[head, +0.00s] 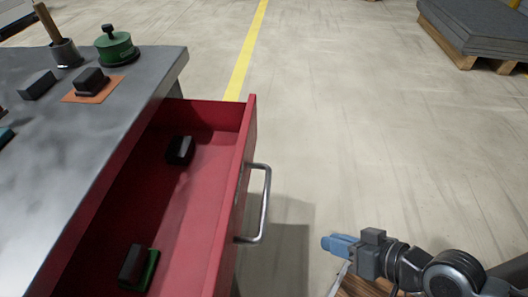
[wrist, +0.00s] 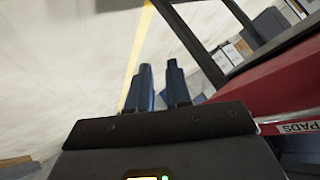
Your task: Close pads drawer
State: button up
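The red pads drawer (head: 232,180) stands pulled out from under the grey worktop in the head view. A metal bar handle (head: 265,205) is on its front face. Inside lie a black block (head: 180,150) near the far end and a dark block with a green part (head: 140,268) near the close end. My gripper (head: 326,242) is to the right of the handle, apart from it, with blue fingers. In the wrist view the two fingers (wrist: 160,85) stand apart with nothing between them. A red panel with a "PADS" label (wrist: 298,127) shows at the right there.
The worktop (head: 60,150) holds a green round item (head: 115,47), a cup with a wooden handle (head: 65,52), and a black block on an orange pad (head: 92,82). Grey sheets on a pallet (head: 480,30) stand far right.

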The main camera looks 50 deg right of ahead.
aim_at(167, 155)
jog(key=w+d+m+y, duration=0.1)
jog(key=w+d+m+y+p, duration=0.1)
jog(key=w+m, duration=0.1)
jog(key=shift+d+f, duration=0.1)
jog(key=shift+f, duration=0.2)
jog(key=shift+c, duration=1.4)
jog(key=w+r+y, duration=0.1)
jog(key=w+d+r+m+t+y+p, duration=0.1)
jog(key=w+d+r+y, duration=0.1)
jog(key=shift+r+m+p, duration=0.3)
jog(key=shift+r+m, duration=0.1)
grip_shut()
jog(key=d+r+t+y+p, duration=0.1)
jog(key=d+r+t+y, duration=0.35)
jog(key=r, duration=0.55)
jog(key=shift+n+y, duration=0.25)
jog(key=shift+n, duration=0.05)
jog(key=x, duration=1.5)
jog(key=shift+s+a+f, duration=0.1)
jog(key=shift+s+a, duration=0.05)
jog(key=shift+a, duration=0.1)
jog(key=x, duration=1.9)
jog(key=shift+w+a+f+b, duration=0.2)
jog(key=shift+b, duration=0.1)
jog(key=shift+w+a+r, duration=0.1)
jog(key=shift+w+a, duration=0.1)
